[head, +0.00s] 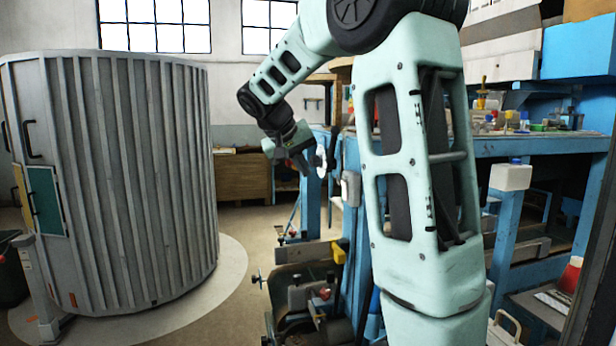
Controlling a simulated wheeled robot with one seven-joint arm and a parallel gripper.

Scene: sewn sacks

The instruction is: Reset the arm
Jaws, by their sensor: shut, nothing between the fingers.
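My arm rises from the lower right of the head view, bends at the top and reaches away to the left. My gripper (303,163) hangs at the far end of the arm, near the middle of the picture. It is small in view and shut, with nothing held in it. It is in front of the blue workbench frame as seen from here; I cannot tell how far apart they are. My arm hides part of the bench behind it.
A large ribbed grey cylinder (125,180) stands at the left on a pale round floor patch (232,268). A blue workbench (540,146) with bottles and small items runs along the right. Clamps and machinery (305,290) sit low in the middle.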

